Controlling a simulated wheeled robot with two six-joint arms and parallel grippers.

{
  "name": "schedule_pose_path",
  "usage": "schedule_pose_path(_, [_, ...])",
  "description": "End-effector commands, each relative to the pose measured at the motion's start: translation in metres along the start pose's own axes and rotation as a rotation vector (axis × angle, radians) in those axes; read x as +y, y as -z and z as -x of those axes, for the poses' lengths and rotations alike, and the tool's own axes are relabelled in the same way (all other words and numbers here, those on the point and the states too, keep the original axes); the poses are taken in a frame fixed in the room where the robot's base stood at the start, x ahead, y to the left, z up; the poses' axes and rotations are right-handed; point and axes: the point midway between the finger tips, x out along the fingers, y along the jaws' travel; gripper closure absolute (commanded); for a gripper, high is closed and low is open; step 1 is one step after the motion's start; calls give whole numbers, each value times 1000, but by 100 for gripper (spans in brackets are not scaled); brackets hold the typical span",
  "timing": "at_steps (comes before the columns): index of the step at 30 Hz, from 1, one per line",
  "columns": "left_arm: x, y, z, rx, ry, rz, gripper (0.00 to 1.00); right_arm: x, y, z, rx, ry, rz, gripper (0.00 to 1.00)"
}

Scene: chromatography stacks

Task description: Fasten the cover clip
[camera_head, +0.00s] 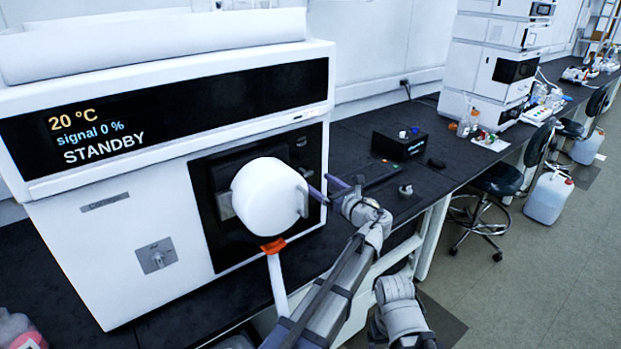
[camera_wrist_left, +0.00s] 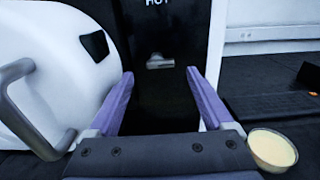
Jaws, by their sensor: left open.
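A round white cover (camera_head: 265,200) with a grey handle stands out from the black front panel of the instrument. In the left wrist view the cover (camera_wrist_left: 50,60) fills the left side. An orange piece (camera_head: 273,245) sits under the cover; I cannot tell whether it is the clip. A small metal fitting (camera_wrist_left: 158,63) shows on the black panel below the word HOT. My left gripper (camera_head: 318,178) is at the right of the cover, its purple fingers apart and empty. In the left wrist view the gripper (camera_wrist_left: 158,73) points at the black panel. My right gripper is not in view.
The instrument display (camera_head: 170,115) reads 20 °C, signal 0 %, STANDBY. A shallow dish (camera_wrist_left: 272,149) with pale contents is right of my left gripper. A black box (camera_head: 400,145) stands on the dark bench behind. A stool (camera_head: 490,185) stands at the right.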

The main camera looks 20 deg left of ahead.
Motion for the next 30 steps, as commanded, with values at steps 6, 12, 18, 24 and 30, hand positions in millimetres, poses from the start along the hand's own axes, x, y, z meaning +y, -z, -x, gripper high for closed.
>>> schedule_pose_path(6, [-1, 0, -32, 1, -2, 1, 15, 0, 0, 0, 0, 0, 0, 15])
schedule_pose_path(12, [-1, 0, -45, 1, 0, 1, 15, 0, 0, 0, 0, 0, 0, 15])
schedule_pose_path(18, [0, 0, -46, 1, 1, 1, 15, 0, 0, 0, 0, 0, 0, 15])
schedule_pose_path(24, [0, 0, -46, 1, 0, 1, 26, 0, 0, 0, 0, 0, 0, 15])
schedule_pose_path(30, [0, 0, -46, 1, 0, 1, 49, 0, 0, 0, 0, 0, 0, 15])
